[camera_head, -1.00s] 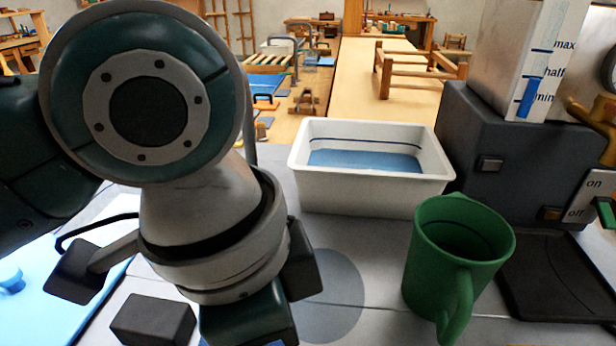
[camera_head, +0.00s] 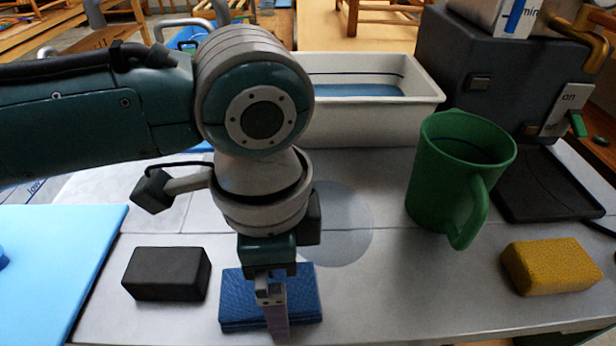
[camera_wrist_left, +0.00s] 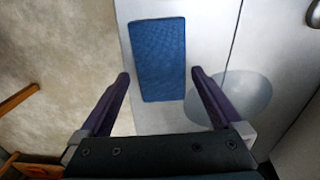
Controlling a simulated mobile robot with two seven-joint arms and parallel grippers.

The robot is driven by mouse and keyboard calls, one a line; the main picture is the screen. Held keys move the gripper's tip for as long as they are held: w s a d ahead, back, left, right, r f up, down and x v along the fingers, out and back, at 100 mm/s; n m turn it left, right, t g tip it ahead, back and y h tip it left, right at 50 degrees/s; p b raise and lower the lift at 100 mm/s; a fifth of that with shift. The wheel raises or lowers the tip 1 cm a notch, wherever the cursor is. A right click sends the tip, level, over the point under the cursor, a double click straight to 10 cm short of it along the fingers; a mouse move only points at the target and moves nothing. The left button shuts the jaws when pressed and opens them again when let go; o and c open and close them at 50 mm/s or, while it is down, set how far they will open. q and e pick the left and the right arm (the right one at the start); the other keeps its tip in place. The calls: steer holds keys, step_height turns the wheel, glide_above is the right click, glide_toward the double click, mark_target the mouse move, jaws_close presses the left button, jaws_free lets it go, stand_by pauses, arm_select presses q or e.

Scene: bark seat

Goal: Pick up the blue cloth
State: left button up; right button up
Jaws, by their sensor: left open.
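The blue cloth (camera_head: 238,300) is a folded, textured rectangle lying flat on the grey worktop near its front edge. My left gripper (camera_head: 272,322) comes down over it in the head view and hides part of it. In the left wrist view the cloth (camera_wrist_left: 159,58) lies ahead of and between the two spread fingers of my left gripper (camera_wrist_left: 160,78). The fingers are open with nothing between them, and the cloth looks apart from them. My right gripper is not in view.
A black block (camera_head: 166,274) lies left of the cloth and a yellow sponge-like block (camera_head: 550,267) far right. A green jug (camera_head: 440,180) stands right of centre. Behind are a white basin (camera_head: 365,125) with blue liquid and a dark machine (camera_head: 470,60). A light-blue board (camera_head: 60,260) lies left.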

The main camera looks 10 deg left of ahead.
arm_select(q)
steer(key=shift+f, duration=0.8)
steer(key=c, duration=1.2)
